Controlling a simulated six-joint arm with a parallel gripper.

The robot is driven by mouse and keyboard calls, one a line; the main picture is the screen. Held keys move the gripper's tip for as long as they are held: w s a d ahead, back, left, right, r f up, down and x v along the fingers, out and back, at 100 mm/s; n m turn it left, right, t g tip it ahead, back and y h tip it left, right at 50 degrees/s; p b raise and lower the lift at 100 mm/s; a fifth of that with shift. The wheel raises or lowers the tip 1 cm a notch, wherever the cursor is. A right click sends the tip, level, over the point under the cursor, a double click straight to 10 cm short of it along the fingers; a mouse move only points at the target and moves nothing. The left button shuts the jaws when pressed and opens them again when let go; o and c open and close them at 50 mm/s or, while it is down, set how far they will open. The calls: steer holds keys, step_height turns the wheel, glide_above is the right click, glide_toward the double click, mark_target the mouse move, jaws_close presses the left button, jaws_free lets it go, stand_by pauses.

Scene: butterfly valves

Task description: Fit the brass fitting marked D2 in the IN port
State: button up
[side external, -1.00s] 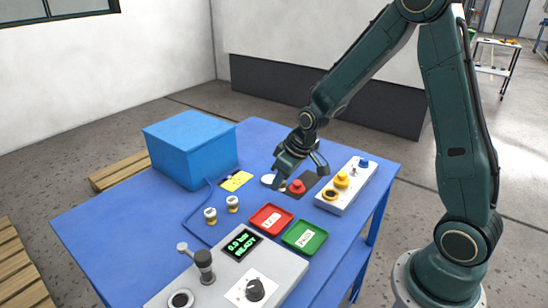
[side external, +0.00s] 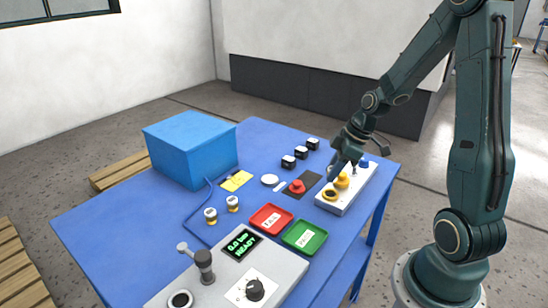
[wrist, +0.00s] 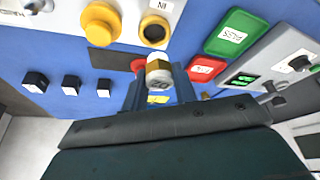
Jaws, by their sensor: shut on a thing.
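My gripper (wrist: 157,92) is shut on a brass fitting (wrist: 158,70) with a white band; its mark is too small to read surely. The IN port (wrist: 154,31) is a yellow ring with a dark opening, apart from the fitting in the wrist view and beyond its tip. In the side view the same port (side external: 330,194) sits at the near end of a white block (side external: 347,199), and my gripper (side external: 334,176) is just above that block. The held fitting is not clear there. Two other brass fittings (side external: 210,215) (side external: 232,203) stand upright on the blue table.
A yellow knob (side external: 342,181) stands beside the port, with a blue knob farther back. A red button (side external: 297,187), a red tray (side external: 271,218) and a green tray (side external: 304,236) lie near. Several black blocks (side external: 288,161) stand behind.

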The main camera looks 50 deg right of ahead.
steer(key=shift+f, duration=0.2)
steer(key=shift+f, duration=1.55)
steer(key=shift+s+f, duration=0.1)
steer(key=shift+f, duration=1.1)
stand_by(2.0)
